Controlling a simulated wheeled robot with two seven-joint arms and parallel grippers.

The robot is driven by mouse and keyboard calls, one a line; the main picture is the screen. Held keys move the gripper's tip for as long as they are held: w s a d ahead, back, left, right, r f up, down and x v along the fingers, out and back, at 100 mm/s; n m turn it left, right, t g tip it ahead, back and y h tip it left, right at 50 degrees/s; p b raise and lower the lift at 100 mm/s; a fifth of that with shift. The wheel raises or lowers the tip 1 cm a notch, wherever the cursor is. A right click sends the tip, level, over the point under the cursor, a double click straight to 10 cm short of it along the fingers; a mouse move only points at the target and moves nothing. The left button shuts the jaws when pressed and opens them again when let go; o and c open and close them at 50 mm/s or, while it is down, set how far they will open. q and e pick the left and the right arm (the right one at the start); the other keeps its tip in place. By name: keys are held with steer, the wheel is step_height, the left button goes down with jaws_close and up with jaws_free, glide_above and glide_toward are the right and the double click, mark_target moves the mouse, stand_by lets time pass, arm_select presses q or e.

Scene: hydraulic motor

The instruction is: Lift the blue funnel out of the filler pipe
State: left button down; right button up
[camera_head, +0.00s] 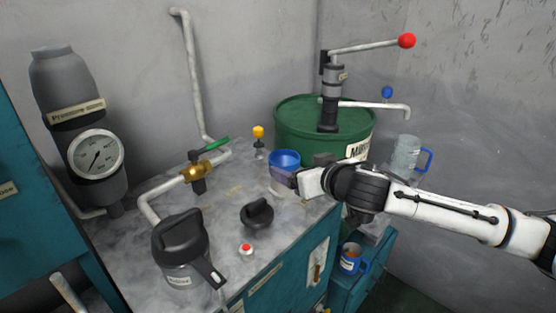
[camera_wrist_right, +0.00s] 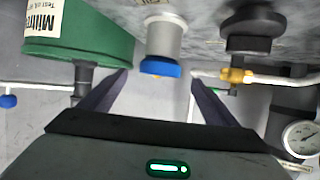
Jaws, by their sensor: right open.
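The blue funnel (camera_head: 285,159) is at the back right of the grey worktop, just in front of the green drum. In the right wrist view the funnel (camera_wrist_right: 160,67) shows at the end of a pale grey filler pipe (camera_wrist_right: 166,38). My right gripper (camera_head: 280,180) reaches in from the right, close to the funnel. In the right wrist view its two dark fingers (camera_wrist_right: 158,82) are spread apart, with the funnel appearing in the gap between them and nothing gripped. The funnel's lower part is partly hidden by the gripper in the head view. My left gripper is not in view.
The green drum (camera_head: 290,128) with a red-knobbed hand pump (camera_head: 332,90) stands behind. A black cap (camera_head: 257,213), red button (camera_head: 246,249), dark jug (camera_head: 182,255) and brass valve (camera_head: 198,171) are on the worktop. A yellow knob (camera_head: 258,132) stands left of the funnel.

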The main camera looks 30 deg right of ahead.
mark_target(279, 158)
steer(key=x, duration=0.4)
steer(key=p+x, duration=0.1)
steer(key=x, duration=0.3)
steer(key=shift+w+r, duration=0.1)
steer(key=shift+r, duration=0.1)
steer(key=shift+w+f, duration=0.15)
steer(key=shift+w, duration=0.05)
steer(key=c, duration=1.1)
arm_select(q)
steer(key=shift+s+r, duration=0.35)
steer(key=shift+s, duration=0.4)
arm_select(e)
steer(key=shift+c, duration=0.5)
